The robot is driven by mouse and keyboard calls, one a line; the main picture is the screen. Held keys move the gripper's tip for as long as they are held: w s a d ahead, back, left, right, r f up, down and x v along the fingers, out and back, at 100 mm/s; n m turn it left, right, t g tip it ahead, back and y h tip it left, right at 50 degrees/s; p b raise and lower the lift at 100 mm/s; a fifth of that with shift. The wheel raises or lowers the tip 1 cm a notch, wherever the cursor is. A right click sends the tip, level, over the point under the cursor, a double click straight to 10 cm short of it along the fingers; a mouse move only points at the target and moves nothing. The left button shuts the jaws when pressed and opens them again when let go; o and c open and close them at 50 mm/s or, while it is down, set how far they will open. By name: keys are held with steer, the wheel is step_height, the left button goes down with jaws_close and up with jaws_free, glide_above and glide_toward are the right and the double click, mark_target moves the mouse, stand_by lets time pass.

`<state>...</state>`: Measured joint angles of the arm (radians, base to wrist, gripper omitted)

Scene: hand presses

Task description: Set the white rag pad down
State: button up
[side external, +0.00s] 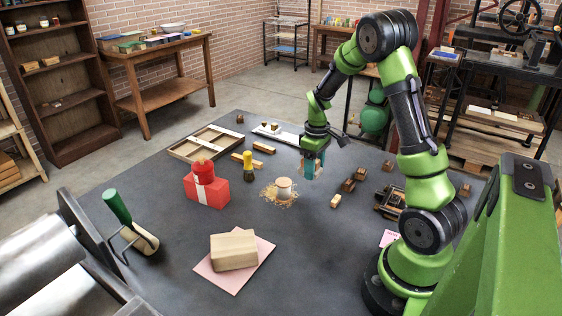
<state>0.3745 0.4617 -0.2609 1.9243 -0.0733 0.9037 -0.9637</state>
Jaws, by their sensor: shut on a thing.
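My gripper (312,172) points down above the far middle of the dark table. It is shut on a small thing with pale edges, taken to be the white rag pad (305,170). Teal parts at the gripper's end hide most of it, so its shape is unclear. I cannot tell whether its underside touches the table. A whitish round piece (284,187) stands on a straw-coloured tangle just left of and nearer than my gripper.
A red box (217,192) and a yellow-and-black tool (249,168) stand left. A tan block (234,250) rests on pink paper (259,257) in front. Small wooden blocks (348,185) lie right of my gripper. A wooden frame (206,141) lies behind.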

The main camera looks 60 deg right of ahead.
steer(key=w+d, duration=0.1)
steer(key=w, duration=0.1)
steer(key=w+d, duration=0.2)
steer(key=w, duration=0.1)
steer(key=w+d+f, duration=0.1)
steer(key=w+d, duration=0.1)
steer(key=shift+w, duration=0.2)
steer(key=shift+f, duration=1.7)
steer(key=shift+f, duration=0.15)
steer(key=o, duration=1)
steer(key=shift+o, duration=0.2)
